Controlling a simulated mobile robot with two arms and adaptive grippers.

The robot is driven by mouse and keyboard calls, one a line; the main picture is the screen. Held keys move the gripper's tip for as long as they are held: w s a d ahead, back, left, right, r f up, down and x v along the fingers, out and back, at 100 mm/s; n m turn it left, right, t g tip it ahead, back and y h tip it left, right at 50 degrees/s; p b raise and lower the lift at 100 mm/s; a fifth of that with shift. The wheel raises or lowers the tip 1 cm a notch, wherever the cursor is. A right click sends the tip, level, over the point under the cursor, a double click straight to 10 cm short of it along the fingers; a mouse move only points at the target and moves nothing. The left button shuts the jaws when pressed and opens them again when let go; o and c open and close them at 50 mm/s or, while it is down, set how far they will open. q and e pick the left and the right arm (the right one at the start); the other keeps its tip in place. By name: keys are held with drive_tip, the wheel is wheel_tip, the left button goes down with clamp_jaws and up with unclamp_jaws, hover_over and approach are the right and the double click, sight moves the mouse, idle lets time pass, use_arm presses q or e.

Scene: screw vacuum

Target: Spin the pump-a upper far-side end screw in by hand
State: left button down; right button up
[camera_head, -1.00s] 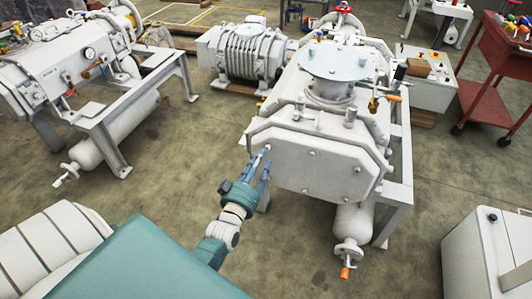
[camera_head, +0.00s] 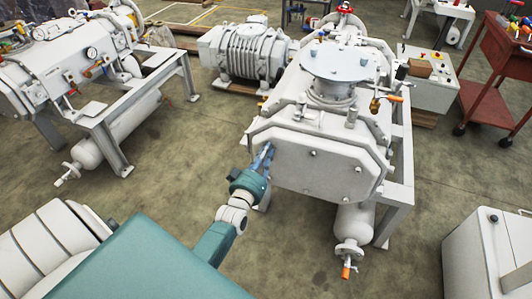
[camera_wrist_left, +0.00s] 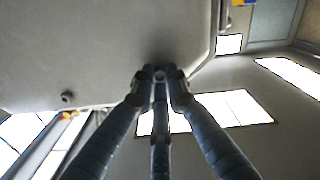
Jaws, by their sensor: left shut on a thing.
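Pump-a (camera_head: 325,165) is the large white pump with a flat end plate facing me. My left gripper (camera_head: 268,148) reaches the upper left corner of that plate. In the left wrist view its fingers (camera_wrist_left: 160,76) are drawn together at the plate (camera_wrist_left: 90,45), shut around a small screw head (camera_wrist_left: 160,76) that shows between the tips. The fingers hide most of the screw, so how deep it sits cannot be told. Another screw (camera_head: 313,154) shows on the plate to the right of the gripper. My right gripper is not in view.
A second white pump (camera_head: 70,65) on a frame stands at the left. A ribbed blower (camera_head: 247,55) stands behind. A red cart (camera_head: 495,75) is at the far right and a grey cabinet (camera_head: 490,250) at the lower right. Floor is open left of pump-a.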

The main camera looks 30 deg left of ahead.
use_arm(q)
drive_tip(key=m, duration=1.3)
drive_tip(key=m+b, duration=0.1)
drive_tip(key=m, duration=0.5)
drive_tip(key=shift+f, duration=0.25)
drive_tip(key=shift+m, duration=0.4)
drive_tip(key=shift+s, duration=0.1)
drive_tip(key=c, duration=1.7)
unclamp_jaws()
drive_tip(key=shift+c, duration=0.2)
drive_tip(key=shift+r, duration=0.15)
